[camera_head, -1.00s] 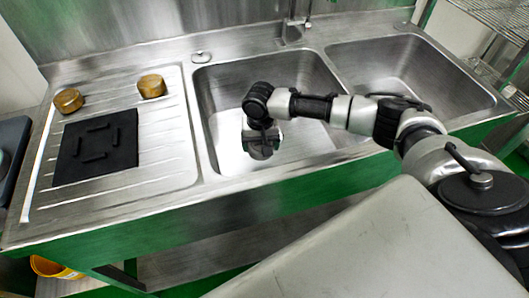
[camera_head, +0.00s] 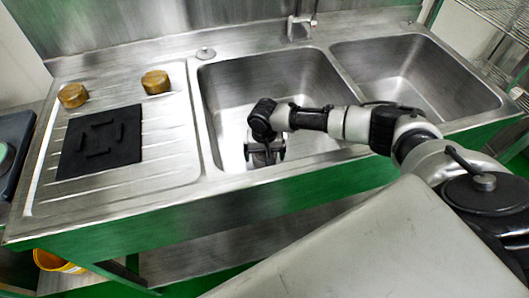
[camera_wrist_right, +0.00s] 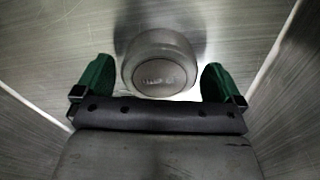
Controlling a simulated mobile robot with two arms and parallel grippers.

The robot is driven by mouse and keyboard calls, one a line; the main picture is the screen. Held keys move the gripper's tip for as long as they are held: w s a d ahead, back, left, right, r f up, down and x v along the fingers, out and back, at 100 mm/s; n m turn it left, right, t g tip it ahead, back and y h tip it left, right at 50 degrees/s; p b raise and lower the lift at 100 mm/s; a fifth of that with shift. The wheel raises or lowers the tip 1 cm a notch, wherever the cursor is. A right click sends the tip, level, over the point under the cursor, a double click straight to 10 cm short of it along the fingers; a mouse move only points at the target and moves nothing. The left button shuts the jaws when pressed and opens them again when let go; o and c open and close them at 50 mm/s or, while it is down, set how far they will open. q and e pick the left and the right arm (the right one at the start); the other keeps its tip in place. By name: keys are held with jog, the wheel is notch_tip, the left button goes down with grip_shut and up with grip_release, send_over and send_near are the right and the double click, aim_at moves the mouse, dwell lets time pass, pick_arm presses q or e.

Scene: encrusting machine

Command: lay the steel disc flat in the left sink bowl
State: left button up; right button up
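The left sink bowl (camera_head: 232,102) is a steel basin in the middle of the head view. My right arm reaches into it, with the right gripper (camera_head: 265,155) low near the front wall. In the right wrist view, the green fingertips of the right gripper (camera_wrist_right: 160,82) stand apart. A round steel piece, apparently the steel disc (camera_wrist_right: 160,48), lies between and just beyond them, with narrow gaps on both sides. Its marked round face shows toward the camera. I cannot tell whether it rests fully flat. In the head view the disc is hidden or indistinct. My left gripper is out of view.
The drainboard (camera_head: 185,148) at left carries a black mat (camera_head: 72,160) and two brownish round pieces (camera_head: 73,95) (camera_head: 156,82). The right bowl (camera_head: 430,80) is empty. A tap (camera_head: 300,28) stands behind the bowls. A small steel fitting (camera_head: 205,53) sits on the rear ledge.

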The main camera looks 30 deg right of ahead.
jog(key=shift+r, duration=0.1)
notch_tip(320, 180, up, 12)
dwell(0.6)
jog(key=shift+r+p, duration=0.1)
jog(key=shift+p, duration=0.2)
